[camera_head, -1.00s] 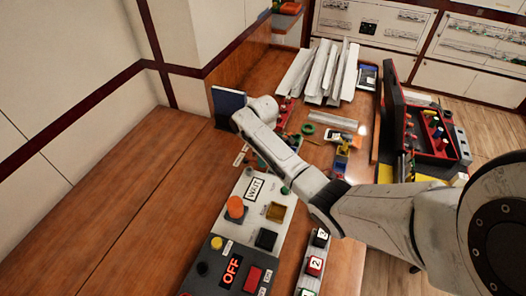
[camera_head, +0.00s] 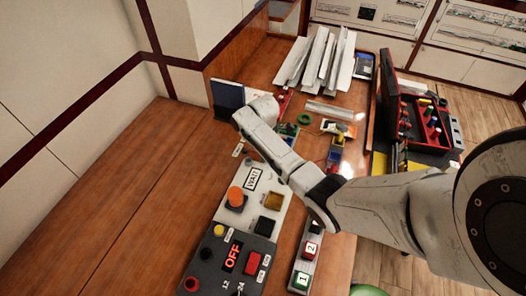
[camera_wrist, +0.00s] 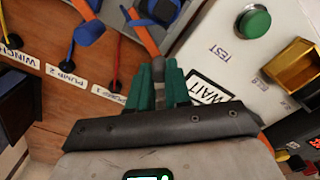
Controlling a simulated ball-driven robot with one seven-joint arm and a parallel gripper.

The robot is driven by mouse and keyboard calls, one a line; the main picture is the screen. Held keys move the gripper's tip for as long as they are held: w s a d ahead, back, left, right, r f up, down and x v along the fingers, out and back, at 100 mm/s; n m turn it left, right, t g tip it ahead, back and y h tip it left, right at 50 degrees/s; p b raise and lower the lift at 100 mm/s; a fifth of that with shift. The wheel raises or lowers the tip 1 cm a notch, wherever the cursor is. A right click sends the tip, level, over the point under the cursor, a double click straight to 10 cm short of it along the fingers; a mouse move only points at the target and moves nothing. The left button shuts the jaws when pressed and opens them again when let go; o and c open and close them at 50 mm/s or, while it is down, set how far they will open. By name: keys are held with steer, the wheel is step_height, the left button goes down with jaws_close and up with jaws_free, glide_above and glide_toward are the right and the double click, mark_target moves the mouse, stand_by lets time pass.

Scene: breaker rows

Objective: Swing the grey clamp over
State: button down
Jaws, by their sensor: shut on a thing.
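In the wrist view, my gripper's green fingers (camera_wrist: 158,78) are closed together beside a wooden panel (camera_wrist: 62,103). To the left, another orange bar (camera_wrist: 85,9) carries a blue clamp (camera_wrist: 87,34). In the head view my arm hides the fingers and what they hold.
Labels for Pump 1, Pump 2 and Winch sit by the cable sockets. A white box with a green test button (camera_wrist: 254,23) and a yellow cover (camera_wrist: 287,67) stands close right. In the head view, a control box reading OFF (camera_head: 233,256) is nearer; the left tabletop is clear.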

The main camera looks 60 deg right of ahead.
stand_by(0.3)
steer(key=c, duration=1.1)
jaws_free()
steer(key=shift+o, duration=0.2)
steer(key=shift+r, duration=0.1)
step_height(320, 180, up, 11)
steer(key=shift+b, duration=0.35)
